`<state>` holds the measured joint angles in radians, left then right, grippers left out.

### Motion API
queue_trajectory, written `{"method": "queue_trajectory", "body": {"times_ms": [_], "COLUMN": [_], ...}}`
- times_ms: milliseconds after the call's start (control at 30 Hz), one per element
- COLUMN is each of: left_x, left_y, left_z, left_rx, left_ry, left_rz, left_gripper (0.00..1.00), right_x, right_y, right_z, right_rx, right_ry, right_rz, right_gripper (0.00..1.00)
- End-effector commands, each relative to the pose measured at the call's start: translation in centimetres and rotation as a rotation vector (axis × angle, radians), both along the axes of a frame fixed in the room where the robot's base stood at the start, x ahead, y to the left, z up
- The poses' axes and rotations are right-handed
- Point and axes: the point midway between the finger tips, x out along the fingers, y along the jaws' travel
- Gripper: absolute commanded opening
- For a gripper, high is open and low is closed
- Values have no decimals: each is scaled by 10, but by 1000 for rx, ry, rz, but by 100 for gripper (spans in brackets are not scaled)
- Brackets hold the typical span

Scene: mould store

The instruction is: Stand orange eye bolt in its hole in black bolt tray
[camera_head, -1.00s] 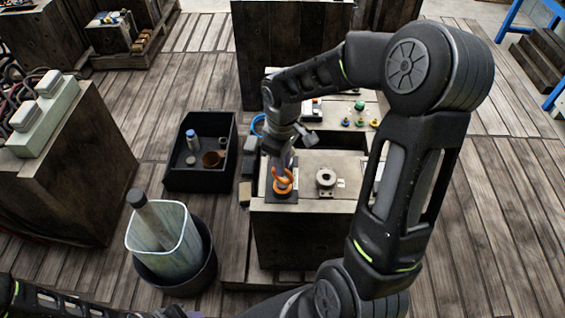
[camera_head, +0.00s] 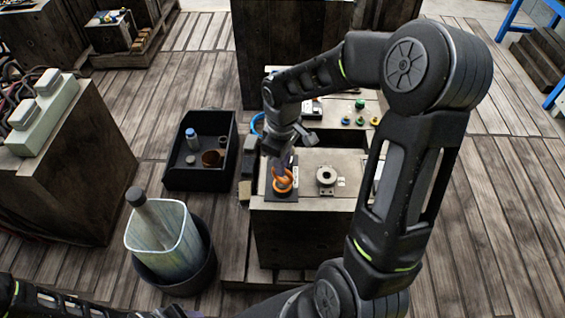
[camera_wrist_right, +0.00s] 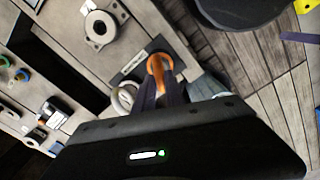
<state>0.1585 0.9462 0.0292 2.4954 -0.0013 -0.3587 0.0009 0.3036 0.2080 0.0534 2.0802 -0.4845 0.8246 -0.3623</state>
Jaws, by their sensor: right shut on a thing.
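The orange eye bolt (camera_head: 283,184) is at the front left of the workbench top, over the black bolt tray (camera_head: 283,197). My right gripper (camera_head: 282,168) points down and is shut on the eye bolt. In the right wrist view the orange eye (camera_wrist_right: 160,66) shows between the fingertips. A pale ring (camera_wrist_right: 123,98) lies beside it, close to the fingers. The bolt's shank and the hole are hidden, so I cannot tell whether the shank is in the hole. My left gripper is out of view.
A round flanged part (camera_head: 326,177) sits on the bench to the right of the tray. Coloured knobs (camera_head: 360,120) stand farther back. A black bin (camera_head: 201,177) with small items is on the floor to the left, with a bucket (camera_head: 172,250) in front.

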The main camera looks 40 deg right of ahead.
Motion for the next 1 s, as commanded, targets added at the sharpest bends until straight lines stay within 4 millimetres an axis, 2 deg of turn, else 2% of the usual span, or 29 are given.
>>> {"method": "queue_trajectory", "body": {"times_ms": [267, 300, 600, 867, 1000], "left_x": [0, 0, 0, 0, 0], "left_y": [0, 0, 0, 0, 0], "left_z": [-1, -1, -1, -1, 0], "left_rx": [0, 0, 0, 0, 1], "left_ry": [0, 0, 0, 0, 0], "left_rz": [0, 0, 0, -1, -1], "left_gripper": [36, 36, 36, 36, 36], "right_x": [0, 0, 0, 0, 1], "right_y": [0, 0, 0, 0, 0], "right_z": [-1, -1, -1, -1, 8], "right_rx": [0, 0, 0, 0, -1], "right_ry": [-1, -1, 0, 1, -3], "right_rz": [0, 0, 0, 0, 0], "right_gripper": [0, 16, 40, 40, 40]}}
